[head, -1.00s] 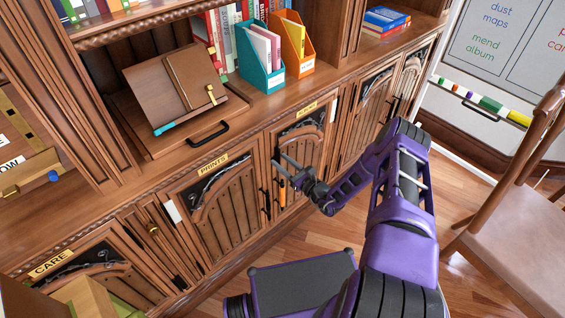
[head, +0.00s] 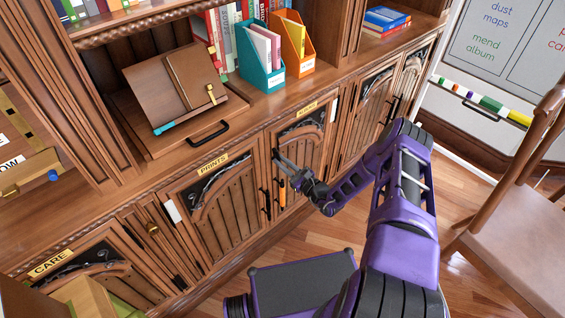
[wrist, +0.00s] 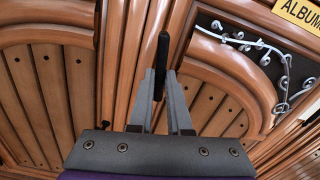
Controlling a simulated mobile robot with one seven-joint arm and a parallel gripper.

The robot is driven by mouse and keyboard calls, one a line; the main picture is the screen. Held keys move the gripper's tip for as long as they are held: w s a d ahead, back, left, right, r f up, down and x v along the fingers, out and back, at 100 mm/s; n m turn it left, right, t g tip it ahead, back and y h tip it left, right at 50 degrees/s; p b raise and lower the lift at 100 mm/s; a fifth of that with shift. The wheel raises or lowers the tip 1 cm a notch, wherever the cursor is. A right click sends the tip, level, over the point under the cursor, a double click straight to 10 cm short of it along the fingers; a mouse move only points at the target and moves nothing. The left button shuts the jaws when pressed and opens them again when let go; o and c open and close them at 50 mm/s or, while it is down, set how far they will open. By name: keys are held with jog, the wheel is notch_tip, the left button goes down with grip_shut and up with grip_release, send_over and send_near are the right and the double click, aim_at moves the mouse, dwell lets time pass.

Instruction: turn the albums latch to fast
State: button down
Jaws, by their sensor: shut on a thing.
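The albums door (head: 305,150) carries a yellow label (head: 305,107), whose edge also shows in the wrist view (wrist: 300,14). My gripper (head: 277,158) is at the upper left side of this door, close to the seam with the prints door. In the wrist view, my gripper (wrist: 161,85) is shut on a slim, dark upright bar that I take for the albums latch (wrist: 162,50). I cannot read any fast mark.
The prints door (head: 225,205) is at the left, with a dark handle (head: 265,203) near its right edge. A chair (head: 515,210) stands at the right. Wooden floor (head: 310,245) is open before the cabinet.

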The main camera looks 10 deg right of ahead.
jog(key=n, duration=0.8)
jog(key=shift+s+a+f, duration=0.2)
jog(key=shift+a+f, duration=0.1)
jog(key=shift+a, duration=0.05)
jog(key=n, duration=0.4)
jog(key=shift+a+f, duration=0.15)
jog(key=shift+f, duration=0.1)
jog(key=shift+f+n+p, duration=0.15)
jog(key=shift+n+p, duration=0.15)
jog(key=shift+n, duration=1.5)
jog(key=c, duration=0.9)
grip_release()
jog(key=shift+o, duration=0.2)
jog(key=shift+s, duration=0.1)
